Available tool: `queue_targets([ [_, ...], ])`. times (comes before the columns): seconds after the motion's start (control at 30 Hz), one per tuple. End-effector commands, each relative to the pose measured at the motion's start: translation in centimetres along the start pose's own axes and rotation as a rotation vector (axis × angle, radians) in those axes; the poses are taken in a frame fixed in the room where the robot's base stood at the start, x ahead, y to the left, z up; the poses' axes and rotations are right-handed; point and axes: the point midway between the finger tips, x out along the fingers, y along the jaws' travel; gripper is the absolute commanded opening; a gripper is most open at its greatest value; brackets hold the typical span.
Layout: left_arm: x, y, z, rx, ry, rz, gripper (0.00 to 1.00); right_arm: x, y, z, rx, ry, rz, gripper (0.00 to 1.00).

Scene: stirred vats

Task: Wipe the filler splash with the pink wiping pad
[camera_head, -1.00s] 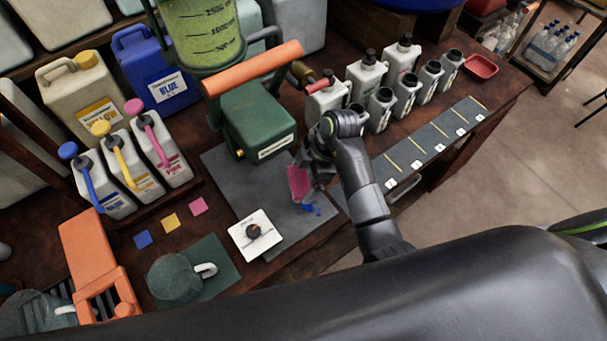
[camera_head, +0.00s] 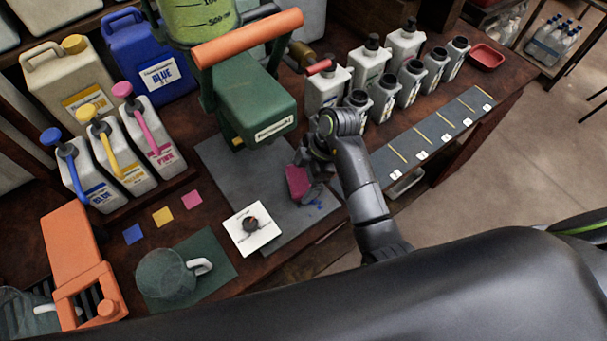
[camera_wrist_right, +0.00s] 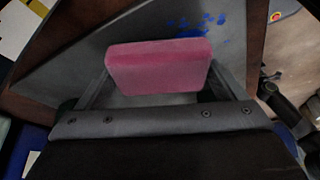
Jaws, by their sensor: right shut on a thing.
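The pink wiping pad (camera_head: 297,182) is held by my right gripper (camera_head: 308,178) over the dark grey mat. In the right wrist view the pad (camera_wrist_right: 160,66) sits between the two fingers of my right gripper. The filler splash (camera_head: 318,205) is a group of small blue spots on the mat, just below and right of the pad. In the right wrist view the splash (camera_wrist_right: 190,27) lies just beyond the pad's far edge. I cannot tell whether the pad touches the mat. My left gripper is not in view.
The grey mat (camera_head: 232,165) bears a white card with a dark knob (camera_head: 251,228). A green filler machine (camera_head: 250,105) with an orange handle stands behind. Several grey bottles (camera_head: 384,95) stand to the right. A clear mug (camera_head: 165,275) is at the front left.

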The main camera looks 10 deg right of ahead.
Motion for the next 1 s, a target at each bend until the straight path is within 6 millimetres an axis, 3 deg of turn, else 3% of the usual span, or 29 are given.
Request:
queue_targets([
  [1.0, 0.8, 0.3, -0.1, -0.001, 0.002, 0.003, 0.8, 1.6, 0.0, 0.7, 0.001, 0.0, -0.001, 0.69],
])
